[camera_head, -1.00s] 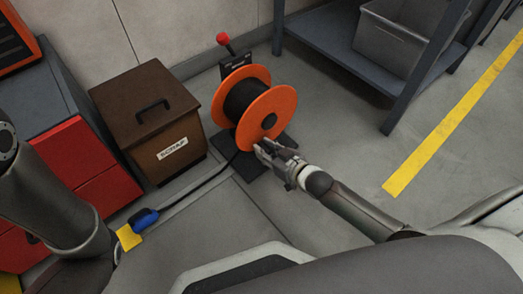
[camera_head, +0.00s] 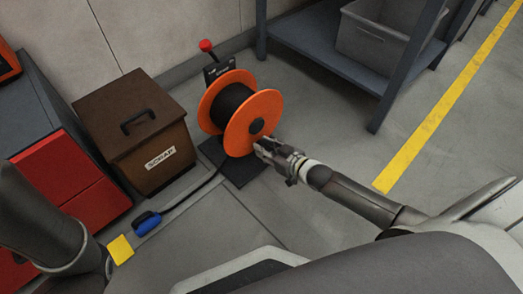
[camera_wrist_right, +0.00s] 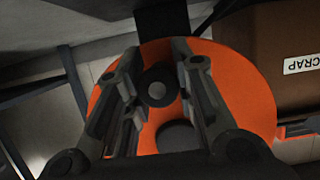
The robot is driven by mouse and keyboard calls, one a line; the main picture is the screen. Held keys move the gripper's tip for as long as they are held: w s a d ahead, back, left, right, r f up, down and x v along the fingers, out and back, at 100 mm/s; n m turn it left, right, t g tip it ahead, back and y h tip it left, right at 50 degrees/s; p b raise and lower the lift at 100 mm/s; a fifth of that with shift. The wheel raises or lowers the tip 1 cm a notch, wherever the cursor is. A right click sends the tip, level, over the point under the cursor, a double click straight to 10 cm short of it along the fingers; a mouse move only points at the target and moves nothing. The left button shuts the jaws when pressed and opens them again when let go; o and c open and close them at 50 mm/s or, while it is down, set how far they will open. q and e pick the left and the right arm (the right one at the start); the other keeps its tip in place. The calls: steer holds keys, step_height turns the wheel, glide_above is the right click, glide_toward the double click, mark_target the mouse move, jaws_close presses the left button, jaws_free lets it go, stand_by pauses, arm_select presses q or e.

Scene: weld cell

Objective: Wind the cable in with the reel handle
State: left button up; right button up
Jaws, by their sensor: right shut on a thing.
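The reel has orange flanges (camera_head: 254,122) with dark cable wound between them and stands on a dark floor plate. My right gripper (camera_head: 262,147) is at its near flange, below and slightly right of the hub. In the wrist view my right gripper (camera_wrist_right: 154,95) has its fingers closed around the dark round knob of the reel handle (camera_wrist_right: 157,90). The cable (camera_head: 205,186) runs from the reel along the floor to a blue-and-black plug (camera_head: 148,223).
A brown scrap box (camera_head: 150,150) stands close left of the reel, beside a red-and-grey cabinet (camera_head: 65,180). A lever with a red knob (camera_head: 206,45) rises behind the reel. A shelf (camera_head: 325,55) with a grey bin (camera_head: 375,40) is at back right. Floor right of the reel is clear.

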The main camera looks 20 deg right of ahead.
mark_target(271, 127)
steer(key=shift+r, duration=0.1)
steer(key=shift+w+d+r+p, duration=0.2)
steer(key=shift+w+d, duration=0.15)
steer(key=shift+d, duration=0.45)
steer(key=shift+w+d+r+p, duration=0.2)
steer(key=shift+w+d, duration=0.1)
steer(key=shift+d, duration=0.45)
steer(key=shift+w+d+r+p, duration=0.2)
steer(key=shift+d+r+p, duration=0.2)
steer(key=shift+d+r, duration=0.1)
steer(key=shift+w+d+r+p, duration=0.2)
steer(key=shift+d+r+p, duration=0.2)
steer(key=shift+d+r, duration=0.1)
steer(key=shift+w+d+r, duration=0.1)
steer(key=shift+d, duration=0.15)
steer(key=shift+r, duration=0.1)
